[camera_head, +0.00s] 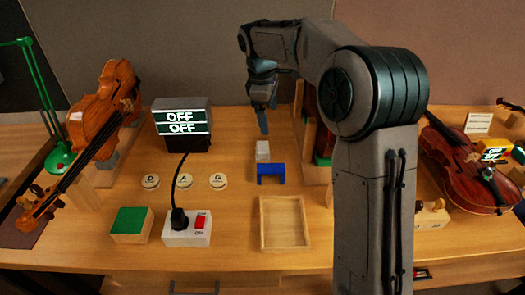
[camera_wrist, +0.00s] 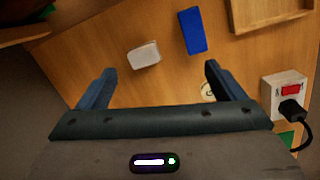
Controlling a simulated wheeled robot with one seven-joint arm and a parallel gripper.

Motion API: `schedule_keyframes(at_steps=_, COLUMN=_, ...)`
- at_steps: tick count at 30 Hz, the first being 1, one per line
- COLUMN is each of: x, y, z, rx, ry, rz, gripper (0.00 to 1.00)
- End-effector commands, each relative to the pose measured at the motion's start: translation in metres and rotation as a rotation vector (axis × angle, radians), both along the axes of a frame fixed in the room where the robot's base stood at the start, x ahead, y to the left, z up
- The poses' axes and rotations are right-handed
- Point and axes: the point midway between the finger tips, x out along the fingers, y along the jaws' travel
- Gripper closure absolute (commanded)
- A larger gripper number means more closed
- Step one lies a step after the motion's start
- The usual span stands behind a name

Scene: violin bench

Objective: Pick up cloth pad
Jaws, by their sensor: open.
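A small whitish pad (camera_head: 263,150), which looks like the cloth pad, lies on the bench just behind a blue stand (camera_head: 271,170). In the wrist view the pad (camera_wrist: 144,54) is a pale, soft-edged block, and the blue stand (camera_wrist: 192,31) is to its right, a little apart. My gripper (camera_head: 264,122) is above the bench, behind the pad in the head view. In the wrist view my gripper (camera_wrist: 160,70) has its two dark blue fingers wide apart with nothing between them. The pad shows beyond the fingertips, nearer the left finger, and is not touched.
A wooden tray (camera_head: 282,246) lies in front of the stand. A switch box (camera_head: 188,230) with a plug, a green-topped block (camera_head: 131,224), several round discs (camera_head: 184,181) and an OFF display (camera_head: 182,124) stand to the left. Violins lie left (camera_head: 104,112) and right (camera_head: 466,172).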

Motion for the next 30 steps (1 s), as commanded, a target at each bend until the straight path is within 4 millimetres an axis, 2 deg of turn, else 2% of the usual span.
schedule_keyframes(at_steps=1, x=0.014, y=0.008, z=-0.012, rx=0.002, ry=0.021, rz=0.052, gripper=0.11)
schedule_keyframes(at_steps=3, x=0.029, y=0.016, z=-0.022, rx=0.001, ry=0.042, rz=0.117, gripper=0.11)
schedule_keyframes(at_steps=9, x=0.054, y=0.028, z=-0.043, rx=0.006, ry=0.08, rz=0.234, gripper=0.11)
schedule_keyframes(at_steps=14, x=0.059, y=0.029, z=-0.053, rx=0.007, ry=0.091, rz=0.26, gripper=0.11)
schedule_keyframes(at_steps=24, x=0.059, y=0.021, z=-0.115, rx=0.007, ry=0.091, rz=0.259, gripper=0.11)
schedule_keyframes(at_steps=30, x=0.059, y=0.019, z=-0.131, rx=0.007, ry=0.089, rz=0.259, gripper=0.11)
